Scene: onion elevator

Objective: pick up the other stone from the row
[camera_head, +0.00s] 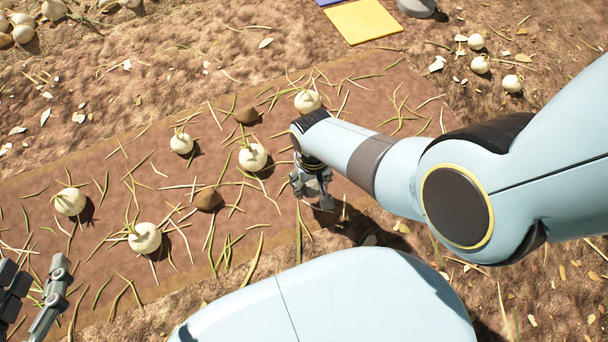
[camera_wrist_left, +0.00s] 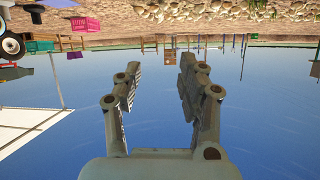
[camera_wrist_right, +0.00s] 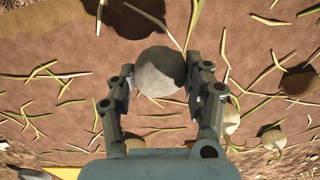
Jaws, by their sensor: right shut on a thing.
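My right gripper (camera_wrist_right: 160,90) is shut on a round grey stone (camera_wrist_right: 160,70), held between its two fingers in the right wrist view. My left gripper (camera_head: 36,292) is at the lower left of the head view. Its fingers are apart and empty in the left wrist view (camera_wrist_left: 155,85).
Several onions, one (camera_head: 145,238) near and one (camera_head: 253,157) in the middle, lie on the brown bed (camera_head: 110,178) among loose stalks. Brown lumps (camera_head: 208,199) (camera_head: 247,116) lie between them. A yellow mat (camera_head: 362,20) lies beyond the bed, with more onions (camera_head: 480,65) to its right.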

